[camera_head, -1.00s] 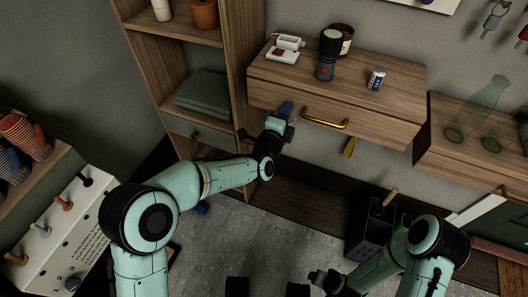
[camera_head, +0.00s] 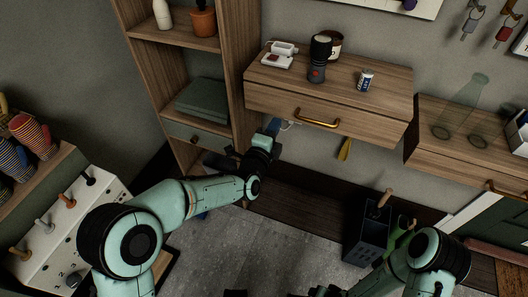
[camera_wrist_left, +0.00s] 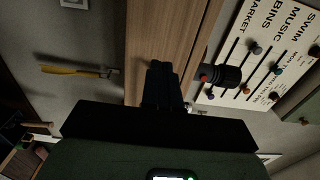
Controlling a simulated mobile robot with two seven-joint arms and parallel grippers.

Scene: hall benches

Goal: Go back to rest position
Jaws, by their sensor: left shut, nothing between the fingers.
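My left gripper (camera_head: 268,133) hangs in front of the wall in the head view, just below the left end of the wall drawer unit (camera_head: 290,100). Its fingers are together with nothing between them. In the left wrist view the closed dark fingers (camera_wrist_left: 160,82) show in front of the wooden drawer unit (camera_wrist_left: 150,30). My right gripper (camera_head: 322,292) is at the bottom edge of the head view, mostly cut off, so its jaws cannot be judged.
A black flashlight (camera_head: 317,70), a battery-like can (camera_head: 365,81), a jar and a white device (camera_head: 278,54) stand on the drawer unit. A yellow-handled tool (camera_head: 344,149) hangs below. A dark caddy (camera_head: 366,235) stands near my right arm. The floor (camera_head: 270,250) between my arms is clear.

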